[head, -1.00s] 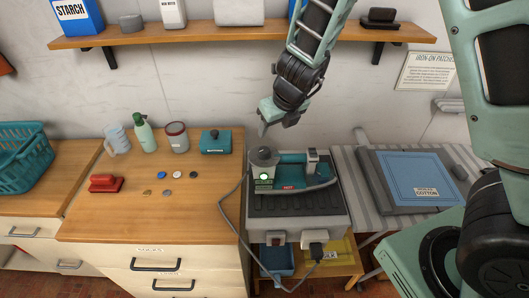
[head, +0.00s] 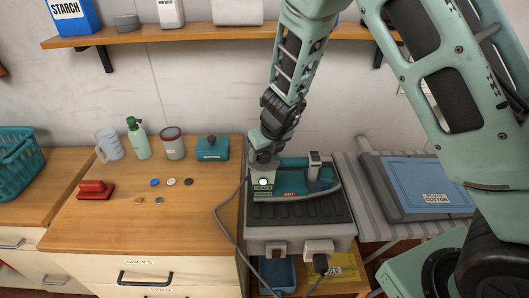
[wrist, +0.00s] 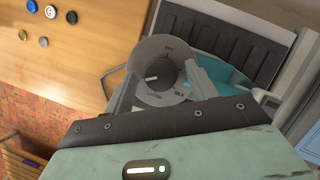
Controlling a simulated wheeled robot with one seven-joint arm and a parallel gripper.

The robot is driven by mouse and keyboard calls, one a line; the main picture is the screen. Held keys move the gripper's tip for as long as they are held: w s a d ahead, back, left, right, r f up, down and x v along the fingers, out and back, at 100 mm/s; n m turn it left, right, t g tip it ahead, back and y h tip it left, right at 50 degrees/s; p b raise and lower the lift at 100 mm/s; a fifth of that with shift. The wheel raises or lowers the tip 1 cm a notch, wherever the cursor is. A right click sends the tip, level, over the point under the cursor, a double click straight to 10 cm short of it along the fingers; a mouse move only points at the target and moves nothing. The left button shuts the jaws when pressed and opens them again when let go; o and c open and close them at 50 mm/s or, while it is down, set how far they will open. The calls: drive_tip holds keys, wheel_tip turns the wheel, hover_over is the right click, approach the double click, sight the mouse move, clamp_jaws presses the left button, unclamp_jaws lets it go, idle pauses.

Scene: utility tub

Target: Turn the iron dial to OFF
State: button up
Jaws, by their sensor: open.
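The teal iron (head: 297,180) sits on its grey ribbed stand (head: 300,213), with a red HOT label and a lit green-white indicator at its front left. The iron's dial (wrist: 160,75) is a dark grey round knob with a short white pointer mark, set in a lighter ring with small lettering too small to read surely. My gripper (wrist: 163,88) is open, with one finger at each side of the dial. I cannot tell whether the fingers touch it. In the head view my gripper (head: 262,156) is low over the stand's back left corner and hides most of the dial.
The wooden counter (head: 110,222) on the left holds a red brush (head: 95,190), several buttons and a teal button box (head: 212,149). A shelf (head: 220,34) runs above. A blue cotton pad (head: 428,183) lies right.

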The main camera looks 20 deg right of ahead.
drive_tip(key=shift+c, duration=0.4)
drive_tip(key=c, duration=0.9)
